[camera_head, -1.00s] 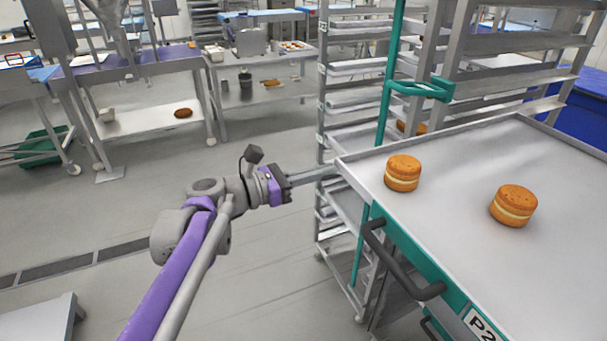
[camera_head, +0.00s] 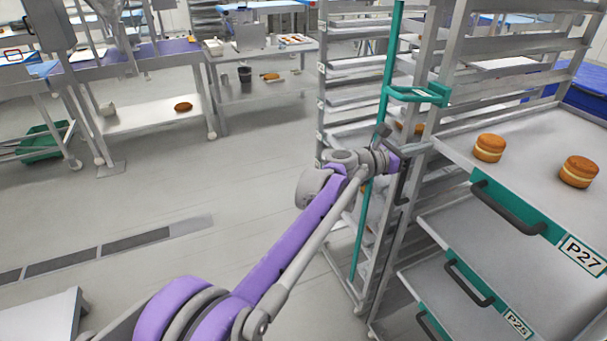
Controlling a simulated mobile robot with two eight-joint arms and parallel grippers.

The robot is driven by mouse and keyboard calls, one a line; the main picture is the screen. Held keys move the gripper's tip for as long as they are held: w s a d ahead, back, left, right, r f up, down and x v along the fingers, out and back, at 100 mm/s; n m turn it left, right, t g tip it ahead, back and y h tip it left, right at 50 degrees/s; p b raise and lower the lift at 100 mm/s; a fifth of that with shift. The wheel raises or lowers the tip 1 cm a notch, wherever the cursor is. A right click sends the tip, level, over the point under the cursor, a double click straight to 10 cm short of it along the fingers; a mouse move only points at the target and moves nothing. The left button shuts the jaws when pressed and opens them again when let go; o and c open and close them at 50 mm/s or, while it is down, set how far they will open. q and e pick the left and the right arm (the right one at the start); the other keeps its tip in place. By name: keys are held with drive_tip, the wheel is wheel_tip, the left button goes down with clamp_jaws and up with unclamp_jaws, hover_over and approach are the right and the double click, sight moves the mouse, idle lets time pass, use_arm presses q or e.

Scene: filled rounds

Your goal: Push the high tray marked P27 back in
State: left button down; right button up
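The high tray marked P27 (camera_head: 540,135) is a grey sheet in the rack at the right, with a green front, a black handle (camera_head: 508,208) and a white P27 label (camera_head: 582,254). Two round filled cakes stand on it, one nearer the left (camera_head: 489,148) and one at the right (camera_head: 579,171). My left gripper (camera_head: 417,149) is at the tray's left front corner, by the rack post. My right gripper is not in view.
Below P27 are a tray marked P25 (camera_head: 463,227) and another handle (camera_head: 430,326). A green upright with a green bracket (camera_head: 418,94) stands just behind my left gripper. Another rack with trays is behind it.

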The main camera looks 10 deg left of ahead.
sight(438, 141)
use_arm(q)
drive_tip(key=p+x, duration=0.1)
drive_tip(key=x, duration=0.4)
drive_tip(key=shift+w+d, duration=0.25)
drive_tip(key=shift+r, duration=0.15)
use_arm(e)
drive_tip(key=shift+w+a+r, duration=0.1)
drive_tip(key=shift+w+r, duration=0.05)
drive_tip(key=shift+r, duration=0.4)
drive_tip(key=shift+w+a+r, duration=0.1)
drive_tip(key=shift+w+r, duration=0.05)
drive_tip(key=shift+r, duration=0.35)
use_arm(q)
drive_tip(key=shift+s, duration=0.1)
